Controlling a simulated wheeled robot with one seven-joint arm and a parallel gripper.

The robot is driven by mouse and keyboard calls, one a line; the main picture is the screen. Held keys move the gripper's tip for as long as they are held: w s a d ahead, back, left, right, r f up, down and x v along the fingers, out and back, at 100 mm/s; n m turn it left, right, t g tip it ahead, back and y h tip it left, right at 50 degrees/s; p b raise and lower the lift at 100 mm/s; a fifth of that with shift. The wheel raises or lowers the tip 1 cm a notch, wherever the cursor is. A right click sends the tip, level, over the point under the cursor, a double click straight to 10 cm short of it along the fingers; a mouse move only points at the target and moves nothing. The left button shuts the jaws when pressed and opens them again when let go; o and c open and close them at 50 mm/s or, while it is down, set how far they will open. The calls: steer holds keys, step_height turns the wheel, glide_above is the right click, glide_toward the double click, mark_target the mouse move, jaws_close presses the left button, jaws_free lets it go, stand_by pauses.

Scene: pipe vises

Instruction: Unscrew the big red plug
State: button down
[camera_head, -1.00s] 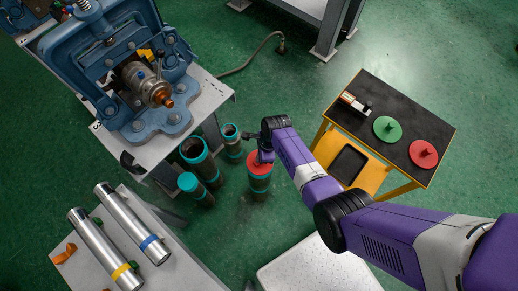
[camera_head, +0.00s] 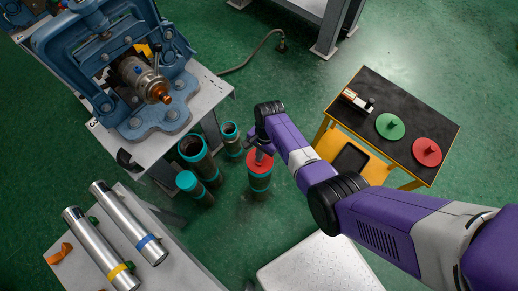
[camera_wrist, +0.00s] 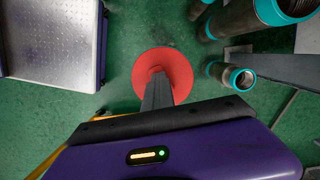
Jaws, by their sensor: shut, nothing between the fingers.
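The big red plug (camera_head: 259,167) sits on top of an upright dark pipe (camera_head: 259,185) with a teal rim on the floor. In the wrist view the plug (camera_wrist: 180,63) is a round red disc with a central knob, and the pipe under it is hidden. My gripper (camera_head: 261,155) is above the plug with its fingers pointing down. In the wrist view my gripper (camera_wrist: 158,82) is shut and empty, its fingers overlapping the knob area. I cannot tell whether the tips touch the knob.
Open teal-rimmed pipes (camera_head: 196,150) stand just left of the plugged one. A blue vise (camera_head: 140,85) is on the bench at upper left. A black-topped cart (camera_head: 400,110) at right carries a green disc (camera_head: 389,126) and another red disc (camera_head: 426,152). A white platform (camera_head: 320,265) lies below.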

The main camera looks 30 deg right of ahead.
steer(key=n, duration=0.4)
steer(key=shift+s+f+n+g+h+b, duration=0.2)
steer(key=shift+s+n+g+h+b, duration=0.1)
steer(key=shift+g, duration=0.1)
steer(key=n, duration=0.2)
steer(key=shift+n, duration=0.3)
steer(key=n+h, duration=0.1)
steer(key=n, duration=0.5)
steer(key=shift+n+g+h, duration=0.3)
steer(key=shift+n+h, duration=0.1)
steer(key=shift+b, duration=0.3)
steer(key=shift+p+v, duration=0.75)
steer(key=shift+v, duration=0.2)
steer(key=shift+s+p+v, duration=0.25)
steer(key=shift+p+v, duration=0.65)
steer(key=shift+v, duration=0.25)
steer(key=shift+s+p+v, duration=0.2)
steer(key=shift+p+v, duration=0.7)
steer(key=shift+v, duration=0.2)
steer(key=shift+r, duration=0.1)
